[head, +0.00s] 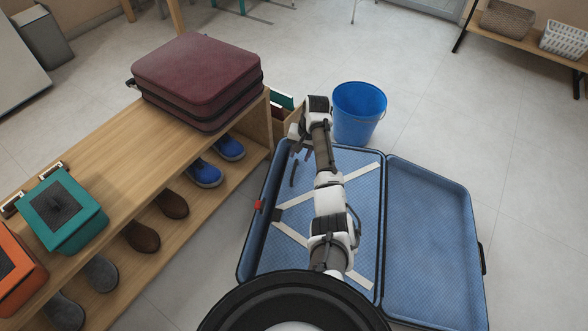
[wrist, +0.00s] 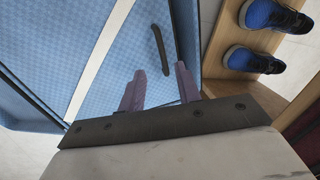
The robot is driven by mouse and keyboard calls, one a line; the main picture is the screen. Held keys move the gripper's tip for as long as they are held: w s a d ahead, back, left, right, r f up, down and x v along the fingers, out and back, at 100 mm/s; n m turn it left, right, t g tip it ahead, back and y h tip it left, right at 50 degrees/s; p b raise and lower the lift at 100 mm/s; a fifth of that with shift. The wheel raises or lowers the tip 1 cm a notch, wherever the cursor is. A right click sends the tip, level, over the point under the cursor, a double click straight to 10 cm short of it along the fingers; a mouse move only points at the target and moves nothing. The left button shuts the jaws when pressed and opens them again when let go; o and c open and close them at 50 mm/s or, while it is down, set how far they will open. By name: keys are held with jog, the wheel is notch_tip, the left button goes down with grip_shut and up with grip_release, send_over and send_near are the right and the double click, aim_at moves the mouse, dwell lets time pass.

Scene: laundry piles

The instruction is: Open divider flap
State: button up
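An open blue suitcase (head: 246,240) lies flat on the floor. Its left half has a blue textured inner panel (wrist: 128,62) crossed by pale straps (head: 350,268). I cannot tell whether this panel is the divider flap or the lining. A short dark, slightly curved bar, like a pull handle (head: 294,174), is on it near the far left edge; the wrist view shows it too (wrist: 160,50). My gripper (head: 302,150) is over that far left corner. Its two purple fingers (wrist: 160,82) are apart, with nothing between them, close to the bar but not around it.
The suitcase's right half (head: 425,235) lies open beside it. A blue bucket (head: 358,112) stands just beyond the far edge. A wooden shelf bench (head: 120,150) with shoes, boxes and a maroon suitcase (head: 197,72) runs along the left. The floor to the right is clear.

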aim_at(294, 172)
jog(key=f, duration=0.3)
jog(key=a+f+b, duration=0.1)
jog(key=f, duration=0.2)
jog(key=a+f+b, duration=0.1)
jog(key=f, duration=0.2)
jog(key=shift+w+f, duration=0.25)
jog(key=shift+f, duration=0.15)
grip_shut()
